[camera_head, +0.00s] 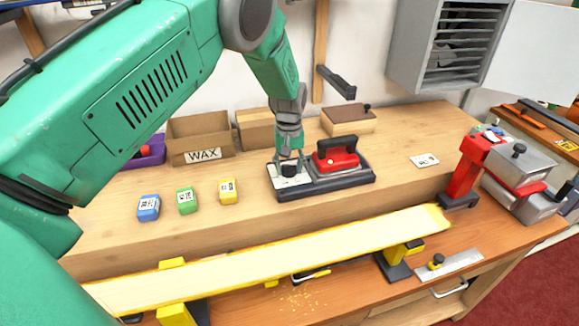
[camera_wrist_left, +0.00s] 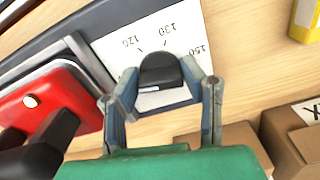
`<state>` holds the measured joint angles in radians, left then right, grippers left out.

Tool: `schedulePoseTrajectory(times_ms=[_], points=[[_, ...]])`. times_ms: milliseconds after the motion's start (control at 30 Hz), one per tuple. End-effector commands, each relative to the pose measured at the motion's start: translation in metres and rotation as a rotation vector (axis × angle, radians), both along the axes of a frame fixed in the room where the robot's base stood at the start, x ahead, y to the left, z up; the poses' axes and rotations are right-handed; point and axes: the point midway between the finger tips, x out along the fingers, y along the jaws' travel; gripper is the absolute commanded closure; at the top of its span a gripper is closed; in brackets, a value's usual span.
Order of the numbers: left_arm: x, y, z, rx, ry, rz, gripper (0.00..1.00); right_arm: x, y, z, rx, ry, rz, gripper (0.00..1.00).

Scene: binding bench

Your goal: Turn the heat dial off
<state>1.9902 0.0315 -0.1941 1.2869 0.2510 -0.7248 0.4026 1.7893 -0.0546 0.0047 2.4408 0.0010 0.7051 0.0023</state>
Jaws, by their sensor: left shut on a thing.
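The heat dial (camera_head: 289,170) is a black knob on a white scale plate (camera_head: 283,182) at the left end of a dark base (camera_head: 325,187). In the wrist view the dial (camera_wrist_left: 160,70) shows a short white mark, and the plate (camera_wrist_left: 112,55) carries the numbers 120, 130 and 150. My left gripper (camera_head: 288,163) comes down from above and is shut on the dial, one finger on each side; it also shows in the wrist view (camera_wrist_left: 162,88). A red iron (camera_head: 335,162) with a black handle rests on the base beside the dial. My right gripper is not in view.
Blue (camera_head: 148,207), green (camera_head: 186,200) and yellow (camera_head: 228,191) blocks stand left of the base. A WAX box (camera_head: 203,158) and other boxes stand behind. A long yellow-edged board (camera_head: 280,262) lies in front. A red and grey device (camera_head: 468,165) stands at right.

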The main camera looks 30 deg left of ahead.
Motion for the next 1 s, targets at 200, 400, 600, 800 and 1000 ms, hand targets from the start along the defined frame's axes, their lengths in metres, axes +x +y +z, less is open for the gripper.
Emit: schedulePoseTrajectory(times_ms=[200,400,600,800,1000], points=[[0.006,0.002,0.006,0.005,-0.02,0.005,0.92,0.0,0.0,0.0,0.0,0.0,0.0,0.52],[0.006,0.002,0.006,0.005,-0.02,0.005,0.53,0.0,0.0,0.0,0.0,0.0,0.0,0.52],[0.003,0.001,0.003,0.003,-0.012,0.004,0.43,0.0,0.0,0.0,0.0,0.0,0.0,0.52],[0.002,0.001,0.005,0.002,-0.009,0.004,0.43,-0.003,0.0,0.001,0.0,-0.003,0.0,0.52],[0.003,0.001,0.034,0.002,-0.01,0.005,0.43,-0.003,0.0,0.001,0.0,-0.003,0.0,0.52]])
